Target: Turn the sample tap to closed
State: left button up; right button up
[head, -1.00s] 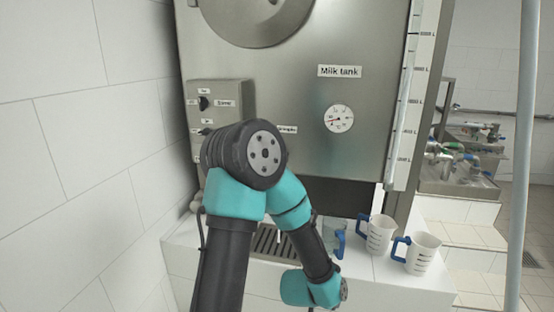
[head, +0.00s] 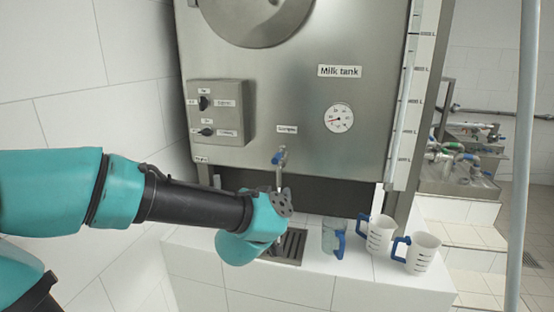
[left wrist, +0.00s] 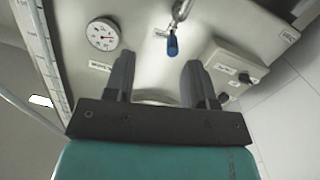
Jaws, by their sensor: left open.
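The sample tap (head: 280,160) is a small metal tap with a blue lever, below a label on the front of the milk tank (head: 320,110). In the left wrist view the blue lever (left wrist: 173,46) shows beyond and between the fingertips, nearer the right one, with a gap to both. My left gripper (left wrist: 158,65) is open and empty. In the head view my left wrist is just below the tap, and its fingers are hard to make out there. The lower end of the tap is partly hidden by my wrist. My right gripper is in neither view.
A drip grate (head: 290,247) lies in the white tiled ledge under the tap. A clear cup with a blue handle (head: 331,235) stands beside it, then two white cups (head: 379,236) further right. A switch box (head: 220,112) is on the tank's left, near the tiled wall.

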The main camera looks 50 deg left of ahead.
aim_at(275, 162)
pick_arm(q)
jog(key=shift+n+y, duration=0.7)
jog(key=shift+y, duration=0.2)
jog(key=s+r, duration=0.1)
jog(key=s, duration=0.1)
jog(key=s+a+r, duration=0.1)
jog(key=r, duration=0.1)
jog(key=shift+s+a+r, duration=0.2)
jog(key=shift+s+r, duration=0.1)
jog(key=shift+s, duration=0.05)
jog(key=shift+w, duration=0.1)
jog(key=x, duration=1.7)
jog(key=shift+w+r, duration=0.1)
jog(key=shift+w, duration=0.05)
jog(key=shift+c, duration=0.4)
grip_shut()
